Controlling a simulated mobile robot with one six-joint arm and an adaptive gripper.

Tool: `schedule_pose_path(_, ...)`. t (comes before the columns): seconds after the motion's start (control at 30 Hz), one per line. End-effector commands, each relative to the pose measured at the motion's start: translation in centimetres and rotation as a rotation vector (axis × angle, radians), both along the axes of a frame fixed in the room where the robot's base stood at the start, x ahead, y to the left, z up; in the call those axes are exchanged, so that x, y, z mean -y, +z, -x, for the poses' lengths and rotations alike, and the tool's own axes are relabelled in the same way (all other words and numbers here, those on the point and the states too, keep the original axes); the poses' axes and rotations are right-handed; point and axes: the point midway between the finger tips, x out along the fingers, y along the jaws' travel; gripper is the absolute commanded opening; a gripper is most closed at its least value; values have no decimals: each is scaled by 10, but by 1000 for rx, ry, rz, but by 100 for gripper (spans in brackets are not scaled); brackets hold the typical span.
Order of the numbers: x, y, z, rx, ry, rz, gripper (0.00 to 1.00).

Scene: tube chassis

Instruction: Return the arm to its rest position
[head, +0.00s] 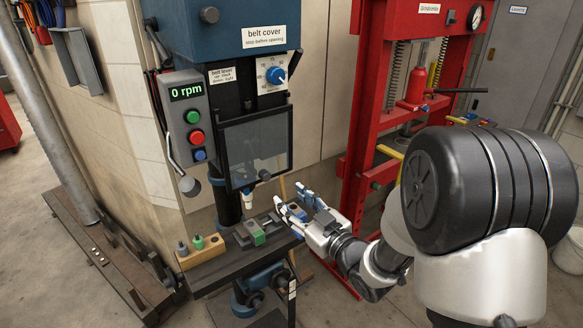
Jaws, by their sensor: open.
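My gripper (291,200) is open, with its fingers pointing left and its jaws apart. Nothing shows between the fingers. It is just right of the drill press (230,25), near the right edge of the press table (226,268). My arm (375,268) reaches in from the right, with its large dark joint in the foreground. Whether a finger touches the vise is hard to tell.
A wooden holder (205,256) with small parts is on the table's left. A guard (255,148) hangs above the vise; the display (186,92) reads 0 rpm. A red press frame (372,100) stands close behind my arm. Floor shows at lower left.

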Motion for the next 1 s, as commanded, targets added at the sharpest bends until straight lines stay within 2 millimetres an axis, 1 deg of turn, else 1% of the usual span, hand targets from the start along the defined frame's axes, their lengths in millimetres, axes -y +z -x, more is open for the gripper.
schedule_pose_path(0.13, 7, 7, -2, -25, -39, 40, 43)
schedule_pose_path(0.17, 11, 9, -3, -39, -59, 58, 43)
schedule_pose_path(0.27, 32, 20, -3, -110, -153, 133, 43)
schedule_pose_path(0.37, 61, 31, 9, -215, -276, 201, 43)
schedule_pose_path(0.4, 73, 35, 17, -263, -324, 222, 43)
schedule_pose_path(0.47, 90, 39, 34, -338, -393, 245, 43)
schedule_pose_path(0.5, 101, 41, 47, -391, -437, 254, 43)
schedule_pose_path(0.57, 115, 44, 70, -473, -497, 261, 43)
schedule_pose_path(0.6, 123, 45, 88, -529, -533, 261, 43)
schedule_pose_path(0.67, 132, 45, 117, -616, -579, 257, 43)
schedule_pose_path(0.7, 136, 45, 139, -676, -604, 251, 43)
schedule_pose_path(0.77, 139, 43, 172, -768, -634, 237, 43)
schedule_pose_path(0.8, 140, 41, 195, -828, -648, 226, 43)
schedule_pose_path(0.87, 138, 38, 228, -914, -660, 212, 43)
schedule_pose_path(0.9, 136, 36, 248, -966, -662, 203, 43)
schedule_pose_path(1.0, 129, 31, 290, -1072, -657, 185, 43)
